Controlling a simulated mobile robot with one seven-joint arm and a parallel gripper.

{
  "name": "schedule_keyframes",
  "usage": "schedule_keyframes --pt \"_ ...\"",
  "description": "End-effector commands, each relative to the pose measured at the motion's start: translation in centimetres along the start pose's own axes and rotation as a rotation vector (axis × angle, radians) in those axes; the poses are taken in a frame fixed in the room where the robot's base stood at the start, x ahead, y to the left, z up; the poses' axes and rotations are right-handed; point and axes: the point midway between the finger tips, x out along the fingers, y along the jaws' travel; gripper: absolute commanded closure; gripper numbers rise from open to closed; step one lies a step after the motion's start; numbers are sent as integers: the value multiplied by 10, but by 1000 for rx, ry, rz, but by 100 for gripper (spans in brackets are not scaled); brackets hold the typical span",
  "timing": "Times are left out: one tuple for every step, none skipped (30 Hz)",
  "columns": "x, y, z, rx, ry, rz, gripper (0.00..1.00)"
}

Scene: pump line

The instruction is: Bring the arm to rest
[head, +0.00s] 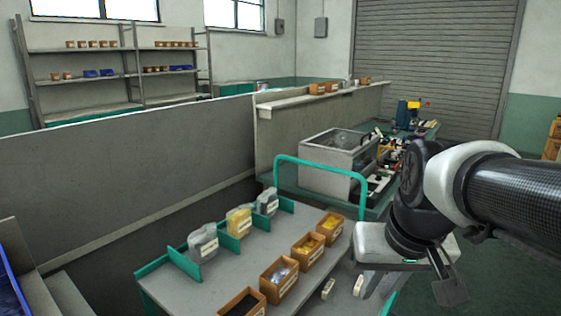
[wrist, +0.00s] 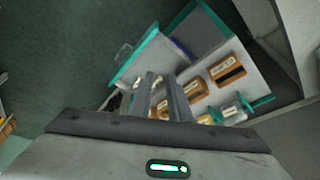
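My gripper (wrist: 160,78) shows two dark grey fingers in the wrist view, with a gap between them and nothing seen held. In the head view my arm reaches in from the right, bent at the wrist. The pale hand of my gripper (head: 366,285) hangs above the right edge of a grey cart (head: 205,285) with a teal handle. The cart also shows below my gripper in the wrist view (wrist: 200,42).
The cart carries orange-brown bins (head: 309,249) at right and bagged parts (head: 203,242) between teal dividers at left. A low grey wall (head: 130,160) runs at left. Green floor lies clear at right.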

Motion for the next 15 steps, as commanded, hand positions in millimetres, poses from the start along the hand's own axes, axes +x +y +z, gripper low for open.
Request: schedule_keyframes --pt "-4 -4 12 -15 25 2 83" --pt "-6 -6 17 -21 36 3 83" --pt "-8 -8 25 -28 50 5 83" --pt "-10 -10 30 -34 60 6 83" --pt "-11 -11 35 -40 70 8 83" --pt "-12 -12 42 -46 83 9 83" --pt "-13 -13 47 -50 93 10 83" --pt "-13 -14 52 -55 101 10 83" --pt "-14 -16 58 -62 114 11 83" --pt "-14 -16 63 -66 123 12 83" --pt "-14 -17 68 -71 133 12 83" --pt "-33 -17 59 -68 130 13 83" --pt "-40 -17 56 -67 128 13 83" --pt "-45 -17 54 -66 127 14 83" --pt "-52 -18 51 -66 126 13 83"
